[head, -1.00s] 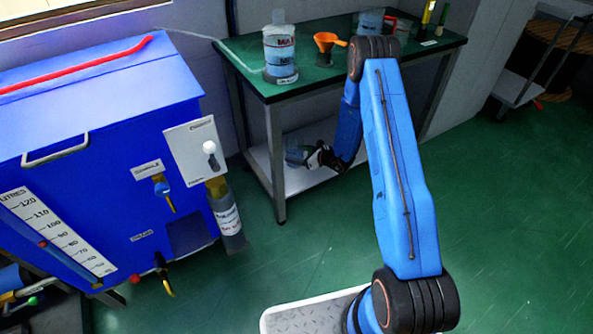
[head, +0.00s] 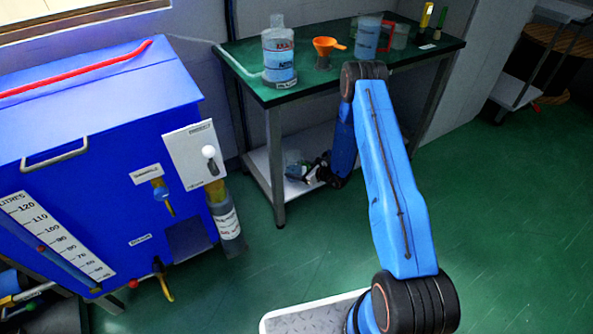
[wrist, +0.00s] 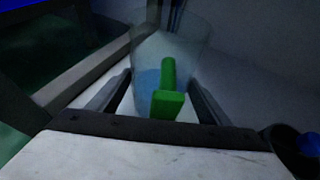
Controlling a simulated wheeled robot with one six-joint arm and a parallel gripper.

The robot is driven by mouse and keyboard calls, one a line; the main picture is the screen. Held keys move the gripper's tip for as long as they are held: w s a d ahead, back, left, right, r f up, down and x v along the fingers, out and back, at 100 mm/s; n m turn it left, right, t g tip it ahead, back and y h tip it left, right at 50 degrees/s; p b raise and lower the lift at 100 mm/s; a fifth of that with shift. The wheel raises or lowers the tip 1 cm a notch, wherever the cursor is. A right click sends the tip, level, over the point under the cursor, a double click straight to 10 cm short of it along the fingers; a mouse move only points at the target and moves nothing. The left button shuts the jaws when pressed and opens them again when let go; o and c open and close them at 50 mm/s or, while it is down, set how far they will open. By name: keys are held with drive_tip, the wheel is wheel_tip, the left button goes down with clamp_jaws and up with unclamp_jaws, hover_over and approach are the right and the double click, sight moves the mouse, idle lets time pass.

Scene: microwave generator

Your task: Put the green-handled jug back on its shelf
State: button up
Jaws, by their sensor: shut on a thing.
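The green-handled jug is a clear, see-through container with a bluish tint low inside; its body (wrist: 145,55) and green handle (wrist: 168,88) show in the wrist view. My gripper (wrist: 158,92) is shut on the jug, with one finger on each side and the handle facing the wrist. In the head view the jug (head: 298,170) is small and dark at the pale lower shelf (head: 262,160) of the green-topped bench, and my gripper (head: 318,170) is to its right. I cannot tell whether the jug's base touches the shelf.
The bench top (head: 330,78) carries a large labelled bottle (head: 279,60), an orange funnel (head: 325,46) and a clear jug (head: 366,38). A bench leg (head: 276,170) stands left of the jug. A blue tank (head: 100,170) is at left. Green floor at right is clear.

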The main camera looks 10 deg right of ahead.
drive_tip(key=shift+f, duration=0.1)
drive_tip(key=o, duration=1.7)
drive_tip(key=v, duration=1.2)
